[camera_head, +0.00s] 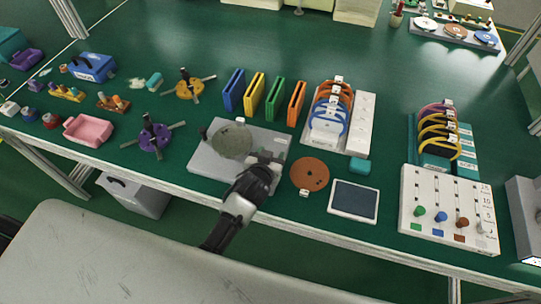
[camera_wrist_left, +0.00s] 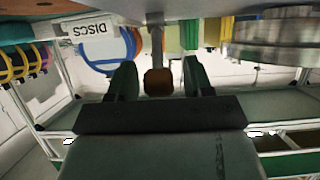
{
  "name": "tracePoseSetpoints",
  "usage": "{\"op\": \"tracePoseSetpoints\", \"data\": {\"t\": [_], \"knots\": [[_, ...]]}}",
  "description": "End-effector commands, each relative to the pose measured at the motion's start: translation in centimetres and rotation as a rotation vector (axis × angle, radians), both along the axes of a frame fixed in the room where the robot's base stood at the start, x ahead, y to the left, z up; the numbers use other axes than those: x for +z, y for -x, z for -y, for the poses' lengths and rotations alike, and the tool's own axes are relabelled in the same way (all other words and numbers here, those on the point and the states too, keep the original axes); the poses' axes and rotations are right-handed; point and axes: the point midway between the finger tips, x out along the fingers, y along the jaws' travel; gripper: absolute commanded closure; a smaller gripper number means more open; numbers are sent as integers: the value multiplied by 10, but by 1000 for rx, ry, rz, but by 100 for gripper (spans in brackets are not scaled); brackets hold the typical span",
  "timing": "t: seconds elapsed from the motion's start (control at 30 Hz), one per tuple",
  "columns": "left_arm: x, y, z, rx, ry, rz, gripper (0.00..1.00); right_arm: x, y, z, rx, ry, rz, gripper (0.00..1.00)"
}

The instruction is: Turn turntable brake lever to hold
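The turntable is a grey round disc (camera_head: 232,141) on a light grey base plate (camera_head: 212,165) near the front edge of the table. Its disc edge also shows at the upper right of the left wrist view (camera_wrist_left: 282,42). My left gripper (camera_head: 268,160) is over the right part of the base plate and hides what is under it. In the left wrist view my left gripper (camera_wrist_left: 159,70) is open. A brown knob (camera_wrist_left: 158,83) on a grey rod, apparently the brake lever, stands between its fingers with a gap on each side. My right gripper is not in view.
An orange-brown disc (camera_head: 310,175) and a dark-screened tablet (camera_head: 354,201) lie right of the base plate. Coloured upright slabs (camera_head: 254,92) and a disc rack (camera_head: 358,125) stand behind. A purple spoked hub (camera_head: 153,137) sits to the left.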

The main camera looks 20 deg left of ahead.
Motion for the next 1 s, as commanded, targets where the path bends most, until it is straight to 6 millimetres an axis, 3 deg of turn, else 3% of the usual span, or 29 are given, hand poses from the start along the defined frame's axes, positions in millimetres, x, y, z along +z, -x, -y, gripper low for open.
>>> {"op": "tracePoseSetpoints", "data": {"t": [0.27,0.7,1.0], "knots": [[1,6,0,0,0,-3,49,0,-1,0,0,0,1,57],[30,73,-2,-1,1,-4,49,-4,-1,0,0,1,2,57],[43,98,-3,0,0,-1,49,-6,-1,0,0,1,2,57]]}}
